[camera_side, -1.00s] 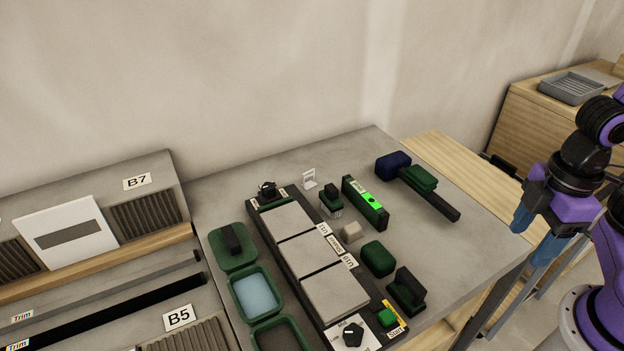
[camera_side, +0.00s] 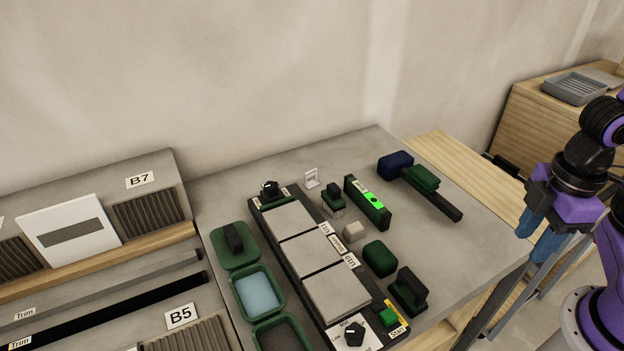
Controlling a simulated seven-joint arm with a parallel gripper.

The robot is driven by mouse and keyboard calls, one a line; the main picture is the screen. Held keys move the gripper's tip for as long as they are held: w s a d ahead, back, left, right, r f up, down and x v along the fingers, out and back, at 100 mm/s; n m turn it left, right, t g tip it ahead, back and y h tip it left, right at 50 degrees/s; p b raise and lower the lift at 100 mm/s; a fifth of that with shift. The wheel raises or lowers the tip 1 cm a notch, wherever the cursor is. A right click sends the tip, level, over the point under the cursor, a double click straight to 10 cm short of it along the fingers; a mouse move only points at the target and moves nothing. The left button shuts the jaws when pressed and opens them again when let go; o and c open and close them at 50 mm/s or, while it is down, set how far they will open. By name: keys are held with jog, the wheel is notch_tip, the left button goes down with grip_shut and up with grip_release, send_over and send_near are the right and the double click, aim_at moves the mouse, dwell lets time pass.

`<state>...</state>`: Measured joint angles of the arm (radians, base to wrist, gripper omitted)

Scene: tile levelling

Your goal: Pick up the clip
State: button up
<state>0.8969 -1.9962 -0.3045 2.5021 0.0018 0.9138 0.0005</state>
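The clip appears to be the small white upright piece (camera_side: 312,178) with a window-like opening. It stands on the grey bench top (camera_side: 350,153), behind a small green-and-black block (camera_side: 333,200) with a pale base. My gripper (camera_side: 538,238) is at the right, beyond the bench's right edge and far from the clip. Its two blue fingers point down and stand apart, with nothing visible between them.
A dark frame with three grey tiles (camera_side: 311,252) lies left of the clip. A green level (camera_side: 367,203), a mallet (camera_side: 422,180), a beige block (camera_side: 353,231) and green blocks (camera_side: 380,258) stand to its right. Green trays (camera_side: 281,304) line the left.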

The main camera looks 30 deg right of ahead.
jog(key=w+a+r+n, duration=0.25)
jog(key=w+a, duration=0.55)
jog(key=w, duration=0.4)
jog(key=n+t+y, duration=0.1)
jog(key=n, duration=0.6)
send_over(311, 171)
jog(key=s+d, duration=0.1)
jog(key=d, duration=0.2)
jog(key=f, duration=0.4)
jog(key=a+f, duration=0.1)
jog(key=f, duration=0.3)
jog(key=w+a+f, duration=0.1)
jog(key=f, duration=0.3)
jog(key=shift+f, duration=0.25)
jog(key=shift+a+f, duration=0.25)
jog(key=shift+f, duration=1.05)
jog(key=shift+a+f, duration=0.25)
jog(key=shift+f, duration=1.05)
